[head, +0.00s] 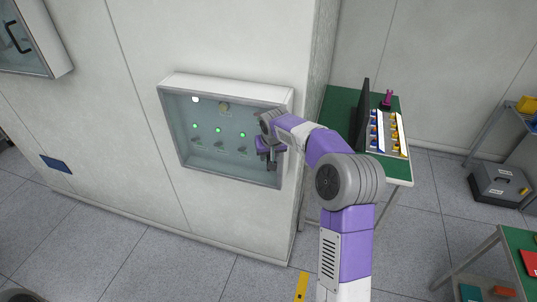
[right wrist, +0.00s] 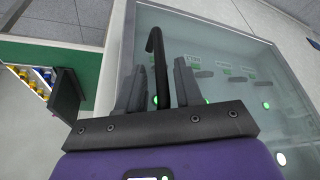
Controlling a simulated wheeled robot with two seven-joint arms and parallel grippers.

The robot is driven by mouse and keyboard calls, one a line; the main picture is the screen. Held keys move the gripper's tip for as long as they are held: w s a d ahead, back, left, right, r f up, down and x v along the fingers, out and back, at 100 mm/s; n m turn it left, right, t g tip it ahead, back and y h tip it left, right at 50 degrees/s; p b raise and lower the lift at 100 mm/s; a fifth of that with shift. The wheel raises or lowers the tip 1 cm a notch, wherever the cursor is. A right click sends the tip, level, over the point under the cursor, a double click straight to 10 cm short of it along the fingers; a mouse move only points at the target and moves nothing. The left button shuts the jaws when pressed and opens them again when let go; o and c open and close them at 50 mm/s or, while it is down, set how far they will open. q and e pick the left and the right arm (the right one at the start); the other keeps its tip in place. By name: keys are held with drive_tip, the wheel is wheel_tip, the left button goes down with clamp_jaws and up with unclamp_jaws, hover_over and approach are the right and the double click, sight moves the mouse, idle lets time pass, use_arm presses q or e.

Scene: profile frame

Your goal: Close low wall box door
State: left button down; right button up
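The low wall box (head: 225,85) is a white-framed cabinet on the white wall, with a glass door (head: 215,165) across its front. The door looks flush or nearly flush with the frame; a small gap cannot be ruled out. Green lights and small switches show through the glass. My right gripper (head: 268,158) is at the door's right side. In the right wrist view, the black bar handle (right wrist: 154,42) stands between the fingers of my right gripper (right wrist: 160,85). The fingers look apart, with the handle not clearly clamped. My left gripper is out of view.
Another wall box (head: 30,40) with a black handle hangs at the upper left. A green-topped table (head: 340,100) with a dark panel (head: 362,115) and part bins stands right of the wall corner. A grey toolbox (head: 498,185) is at the far right. Floor below the box is clear.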

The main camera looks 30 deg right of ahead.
drive_tip(key=shift+s+d, duration=0.1)
drive_tip(key=v, duration=0.7)
drive_tip(key=shift+r+b, duration=0.3)
drive_tip(key=shift+b, duration=0.05)
drive_tip(key=shift+f, duration=0.1)
